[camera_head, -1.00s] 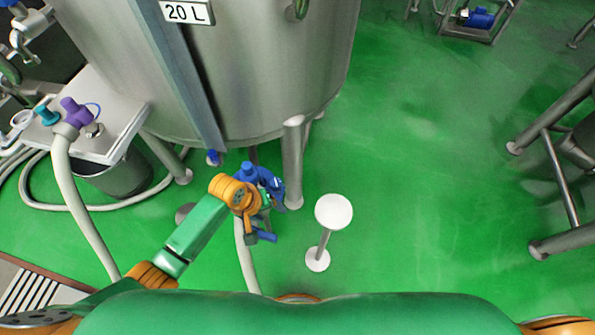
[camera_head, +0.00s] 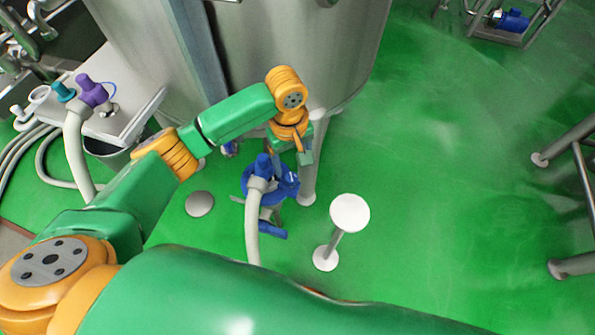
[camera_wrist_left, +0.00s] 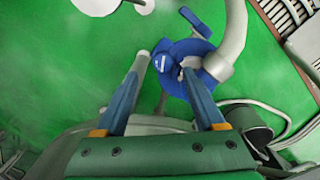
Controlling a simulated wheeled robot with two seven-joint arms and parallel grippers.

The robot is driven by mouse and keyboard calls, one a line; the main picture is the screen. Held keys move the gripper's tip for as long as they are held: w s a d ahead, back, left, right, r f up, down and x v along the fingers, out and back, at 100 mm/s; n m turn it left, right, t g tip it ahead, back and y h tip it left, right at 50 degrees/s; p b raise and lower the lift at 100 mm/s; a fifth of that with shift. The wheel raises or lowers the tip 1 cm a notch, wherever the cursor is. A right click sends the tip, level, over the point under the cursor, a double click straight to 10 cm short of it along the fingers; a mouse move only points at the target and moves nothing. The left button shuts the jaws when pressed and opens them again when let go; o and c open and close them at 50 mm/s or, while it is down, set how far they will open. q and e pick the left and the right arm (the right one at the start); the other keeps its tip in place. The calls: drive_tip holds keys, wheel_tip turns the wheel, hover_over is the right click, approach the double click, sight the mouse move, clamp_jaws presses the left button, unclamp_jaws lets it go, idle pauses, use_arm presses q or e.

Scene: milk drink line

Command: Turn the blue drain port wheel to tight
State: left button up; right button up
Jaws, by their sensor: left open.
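The blue drain port wheel (camera_head: 285,184) is low beside a leg of the steel tank, with a blue fitting and a pale hose (camera_head: 252,225) in front of it. In the left wrist view the wheel (camera_wrist_left: 203,60) is beyond the fingers, mostly to the right, and the right finger overlaps it. My left gripper (camera_wrist_left: 165,64) is open, with no object clearly held between its fingers. In the head view the end of my left arm is just above and right of the wheel; its fingertips are hard to make out. My right gripper is not in view.
A white round-topped post (camera_head: 349,213) stands right of the wheel. The steel tank (camera_head: 290,50) fills the upper middle. A side table (camera_head: 130,112) with a purple hose fitting (camera_head: 92,90) is at left.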

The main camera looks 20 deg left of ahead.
sight(291, 177)
use_arm(q)
drive_tip(key=shift+w+a, duration=0.1)
drive_tip(key=shift+a, duration=0.15)
wheel_tip(291, 177, down, 6)
drive_tip(key=shift+f+b, duration=0.2)
drive_tip(key=shift+b, duration=0.55)
clamp_jaws()
drive_tip(key=shift+r, duration=0.1)
